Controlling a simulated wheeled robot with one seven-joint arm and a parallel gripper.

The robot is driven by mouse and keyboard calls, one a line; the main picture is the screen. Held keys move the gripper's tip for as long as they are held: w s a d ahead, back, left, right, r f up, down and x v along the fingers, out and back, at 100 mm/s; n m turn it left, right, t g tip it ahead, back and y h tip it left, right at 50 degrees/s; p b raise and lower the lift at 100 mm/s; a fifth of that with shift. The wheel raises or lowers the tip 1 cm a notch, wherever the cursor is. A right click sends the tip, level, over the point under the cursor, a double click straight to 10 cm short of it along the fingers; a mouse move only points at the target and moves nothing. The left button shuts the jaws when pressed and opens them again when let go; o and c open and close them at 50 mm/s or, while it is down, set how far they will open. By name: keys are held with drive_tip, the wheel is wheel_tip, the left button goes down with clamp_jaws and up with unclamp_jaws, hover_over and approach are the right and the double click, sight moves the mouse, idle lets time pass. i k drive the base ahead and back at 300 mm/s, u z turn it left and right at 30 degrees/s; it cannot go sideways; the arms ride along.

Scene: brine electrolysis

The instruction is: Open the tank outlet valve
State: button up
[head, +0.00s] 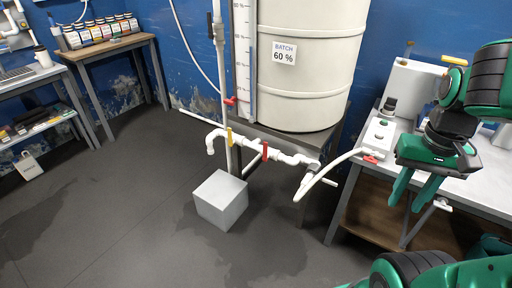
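The white tank (308,60) carries a "BATCH 60 %" label and stands on a dark stand. White pipework (283,157) runs below and in front of it. A yellow valve handle (230,137) stands upright on this pipework, and a red valve handle (265,151) sits to its right. Another red handle (230,101) is on the vertical pipe left of the tank. I cannot tell for certain which one is the outlet valve. My gripper (404,208) is green, points down, and is open and empty. It is at the right, in front of the bench, well apart from these handles.
A grey block (221,199) stands on the floor under the pipes. A white hose (322,174) runs to a bench (484,187) at right, near a red handle (372,159). Shelves with jars (100,32) stand back left.

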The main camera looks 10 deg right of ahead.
sight(265, 158)
drive_tip(key=k, duration=0.55)
drive_tip(key=z, duration=0.35)
drive_tip(key=i, duration=1.65)
drive_tip(key=u, duration=0.65)
